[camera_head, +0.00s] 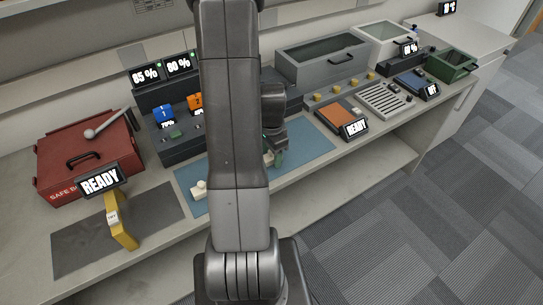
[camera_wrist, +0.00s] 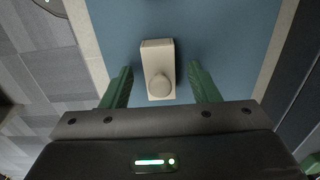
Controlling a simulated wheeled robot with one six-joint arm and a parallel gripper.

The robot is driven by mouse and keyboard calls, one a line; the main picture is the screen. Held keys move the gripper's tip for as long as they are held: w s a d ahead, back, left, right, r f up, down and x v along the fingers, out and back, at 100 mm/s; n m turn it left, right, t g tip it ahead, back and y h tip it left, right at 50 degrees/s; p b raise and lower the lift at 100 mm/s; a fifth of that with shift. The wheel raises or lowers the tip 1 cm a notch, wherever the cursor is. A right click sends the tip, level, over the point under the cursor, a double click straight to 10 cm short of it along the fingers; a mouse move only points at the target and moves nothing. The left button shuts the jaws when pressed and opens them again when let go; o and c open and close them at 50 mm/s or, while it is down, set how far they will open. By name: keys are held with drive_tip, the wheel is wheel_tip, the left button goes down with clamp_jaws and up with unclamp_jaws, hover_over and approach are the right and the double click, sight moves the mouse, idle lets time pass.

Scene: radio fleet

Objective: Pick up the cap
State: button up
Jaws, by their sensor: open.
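A cream block with a round knob on top, which looks like the cap (camera_wrist: 158,60), lies on the blue mat (camera_wrist: 220,35) in the wrist view. My gripper (camera_wrist: 160,72) is open, with its green fingers on the left and right of the block and a gap on each side. In the head view my gripper (camera_head: 273,152) is low over the blue mat (camera_head: 308,147), largely hidden by my arm. A bit of a pale thing (camera_head: 268,158) shows beside the fingers. A second small cream piece (camera_head: 200,188) lies at the mat's left end.
A red box (camera_head: 75,170) and a yellow device (camera_head: 122,225) on a dark mat stand at left. A dark charger (camera_head: 175,148) is behind the mat. A grey bin (camera_head: 318,68), an orange pad (camera_head: 340,112) and a green bin (camera_head: 452,64) are at right.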

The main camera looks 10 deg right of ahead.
drive_tip(key=c, duration=1)
drive_tip(key=shift+r, duration=0.15)
